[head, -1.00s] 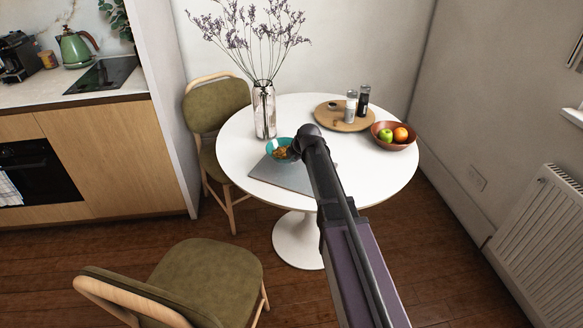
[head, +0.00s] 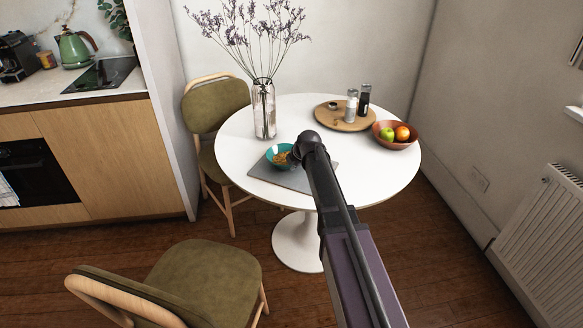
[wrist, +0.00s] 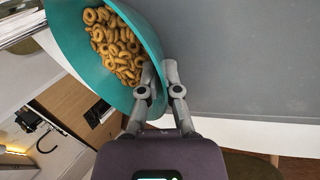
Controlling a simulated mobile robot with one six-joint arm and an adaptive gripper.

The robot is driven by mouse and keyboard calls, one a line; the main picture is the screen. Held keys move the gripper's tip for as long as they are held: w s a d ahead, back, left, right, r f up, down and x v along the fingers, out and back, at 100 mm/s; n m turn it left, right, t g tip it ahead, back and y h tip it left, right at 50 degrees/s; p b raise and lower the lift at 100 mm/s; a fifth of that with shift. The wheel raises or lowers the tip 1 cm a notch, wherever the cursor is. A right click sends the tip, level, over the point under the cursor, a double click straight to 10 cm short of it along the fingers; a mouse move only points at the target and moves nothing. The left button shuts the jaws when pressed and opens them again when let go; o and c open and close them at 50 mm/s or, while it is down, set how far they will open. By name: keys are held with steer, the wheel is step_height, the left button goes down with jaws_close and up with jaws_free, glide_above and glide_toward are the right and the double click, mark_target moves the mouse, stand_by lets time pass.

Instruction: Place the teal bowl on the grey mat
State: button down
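The teal bowl (head: 275,162) holds ring-shaped cereal and is over the far part of the grey mat (head: 292,184) on the round white table. I cannot tell for sure whether its base touches the mat. In the wrist view the bowl (wrist: 72,45) fills the upper left, and the grey mat (wrist: 250,60) lies to its right. My gripper (wrist: 159,74) has one finger inside the bowl and one outside, closed on its rim. In the head view my arm's end hides the fingers and the bowl's right side.
A glass vase (head: 264,110) with dried stems stands behind the bowl. A round wooden board (head: 338,122) with shakers and a brown fruit bowl (head: 396,142) are at the table's back right. Chairs (head: 217,108) stand around.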

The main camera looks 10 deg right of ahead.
steer(key=shift+f, duration=0.15)
steer(key=c, duration=0.8)
jaws_free()
steer(key=shift+p+v, duration=1.2)
steer(key=shift+v, duration=0.3)
steer(key=p+v, duration=0.7)
steer(key=v, duration=0.2)
steer(key=shift+p, duration=0.4)
steer(key=shift+s+a, duration=0.1)
steer(key=s+f+m+g+h, duration=0.2)
steer(key=s+m+g, duration=0.3)
steer(key=s+m, duration=1.7)
steer(key=shift+s+f+g+h, duration=0.3)
steer(key=shift+s+g, duration=0.1)
steer(key=shift+s, duration=1.45)
